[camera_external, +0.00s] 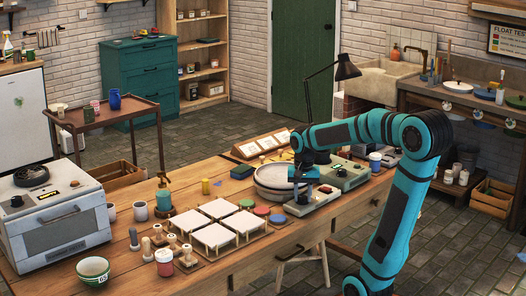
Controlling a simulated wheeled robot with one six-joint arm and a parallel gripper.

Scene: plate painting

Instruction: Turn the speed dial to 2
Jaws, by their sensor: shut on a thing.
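A grey-green control box (322,199) stands on the wooden table, in front of and to the right of a round pale turntable (270,188). My gripper (303,187) comes down from above over the left part of this box. It is small here, and its fingers are shut on what seems to be the speed dial on the box's top. The dial itself is hidden by the gripper, and I cannot read its number or pointer.
A second grey-green box (345,175) stands close behind, with a blue-and-white cup (375,161) to its right. White square tiles (214,239), coloured round pads (261,211) and a black lamp (346,70) are nearby. An oven-like machine (55,220) stands at the left.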

